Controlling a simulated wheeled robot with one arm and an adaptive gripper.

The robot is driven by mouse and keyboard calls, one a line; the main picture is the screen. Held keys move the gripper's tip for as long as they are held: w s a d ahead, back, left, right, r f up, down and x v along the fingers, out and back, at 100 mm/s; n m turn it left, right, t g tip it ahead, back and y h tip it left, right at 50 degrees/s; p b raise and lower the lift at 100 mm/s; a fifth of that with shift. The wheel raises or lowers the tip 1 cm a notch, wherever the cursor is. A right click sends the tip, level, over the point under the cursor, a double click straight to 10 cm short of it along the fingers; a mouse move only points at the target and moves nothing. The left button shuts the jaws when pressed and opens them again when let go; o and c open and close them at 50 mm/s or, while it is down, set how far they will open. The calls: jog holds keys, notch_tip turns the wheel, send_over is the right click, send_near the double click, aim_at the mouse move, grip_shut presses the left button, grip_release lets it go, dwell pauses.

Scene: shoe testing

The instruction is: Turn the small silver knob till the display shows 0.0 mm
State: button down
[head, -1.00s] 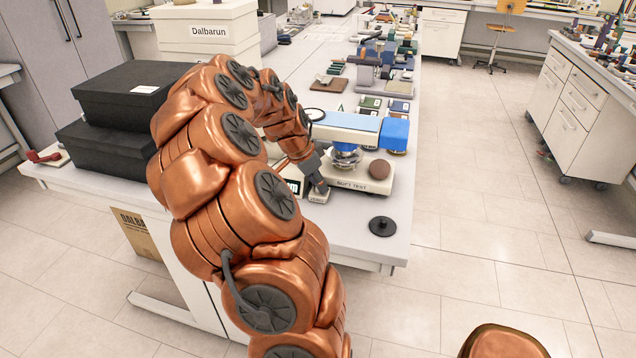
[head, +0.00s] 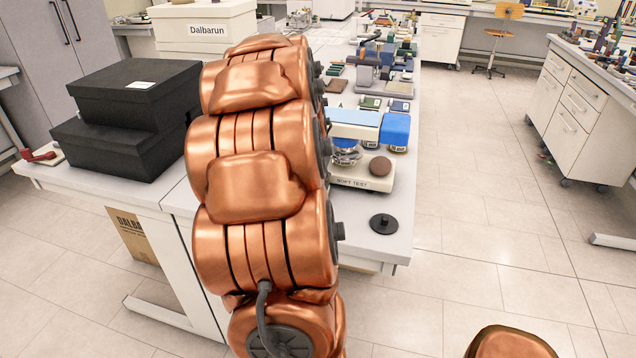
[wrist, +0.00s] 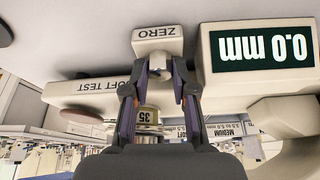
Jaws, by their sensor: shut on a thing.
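The small silver knob (wrist: 160,65) shows in the wrist view, on the front of a beige block marked ZERO (wrist: 157,38). My gripper (wrist: 161,82) is shut on the knob, with one finger on each side. The display (wrist: 262,47) beside it, upside down in this view, reads 0.0 mm. The beige tester base marked SOFT TEST (wrist: 85,88) also shows in the head view (head: 362,184). In the head view my arm hides the gripper, the knob and the display.
A blue-topped arm (head: 362,125) of the tester reaches over its base, where a brown disc (head: 380,166) sits. A black round piece (head: 384,224) lies near the bench's front edge. Black boxes (head: 125,125) stand at left.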

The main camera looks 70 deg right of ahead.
jog(key=shift+f+n, duration=0.1)
jog(key=shift+n, duration=0.3)
jog(key=c, duration=1.2)
grip_release()
jog(key=v, duration=1.2)
jog(key=shift+s, duration=0.2)
